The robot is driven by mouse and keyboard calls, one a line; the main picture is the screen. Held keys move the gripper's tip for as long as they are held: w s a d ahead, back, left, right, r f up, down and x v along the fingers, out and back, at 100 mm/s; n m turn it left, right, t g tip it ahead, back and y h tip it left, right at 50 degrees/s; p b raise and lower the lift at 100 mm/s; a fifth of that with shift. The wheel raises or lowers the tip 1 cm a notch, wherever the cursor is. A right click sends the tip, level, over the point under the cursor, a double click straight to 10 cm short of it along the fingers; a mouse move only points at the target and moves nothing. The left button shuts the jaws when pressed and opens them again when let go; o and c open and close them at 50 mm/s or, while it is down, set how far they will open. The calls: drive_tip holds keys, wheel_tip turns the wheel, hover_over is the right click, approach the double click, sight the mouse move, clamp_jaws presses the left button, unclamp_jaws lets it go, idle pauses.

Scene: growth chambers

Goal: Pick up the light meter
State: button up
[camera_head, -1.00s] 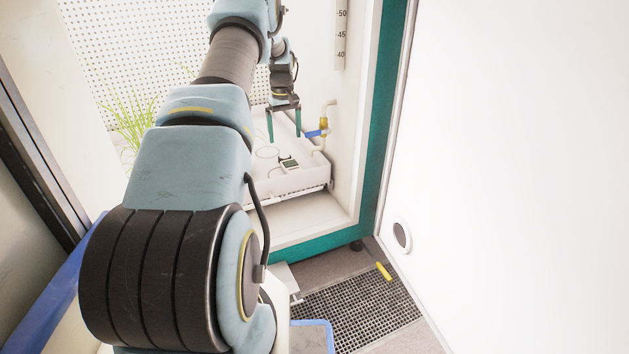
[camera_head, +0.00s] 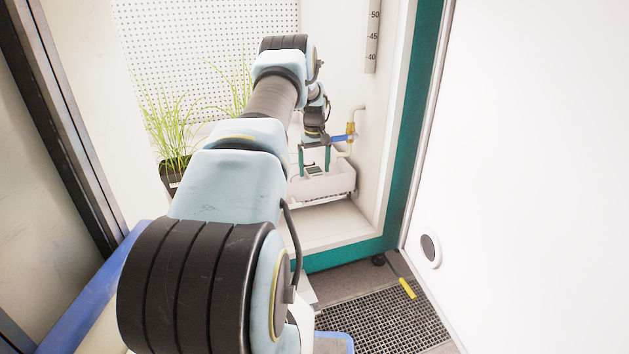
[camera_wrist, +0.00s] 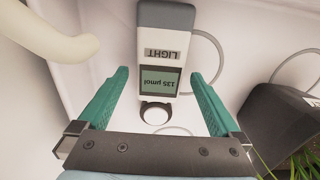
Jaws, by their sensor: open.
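The light meter (camera_wrist: 163,50) is a white and grey handheld device with a "LIGHT" label, a green display reading 135 µmol and a round white sensor at its near end. It lies in the white tray (camera_wrist: 222,25). In the head view the light meter (camera_head: 315,171) is small, below my gripper (camera_head: 314,158). In the wrist view my gripper (camera_wrist: 158,98) is open, its two green fingers on either side of the meter's display end, with gaps on both sides. I cannot tell how far above the meter the fingertips are.
A dark pot (camera_wrist: 280,120) with grass is at the right of the wrist view. A pale pipe (camera_wrist: 60,40) is at its upper left. A thin cable (camera_wrist: 215,60) curves beside the meter. In the head view a blue-handled valve (camera_head: 343,138) is right of my gripper.

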drive_tip(key=shift+f, duration=0.5)
drive_tip(key=shift+c, duration=0.4)
drive_tip(key=shift+r, duration=0.1)
clamp_jaws()
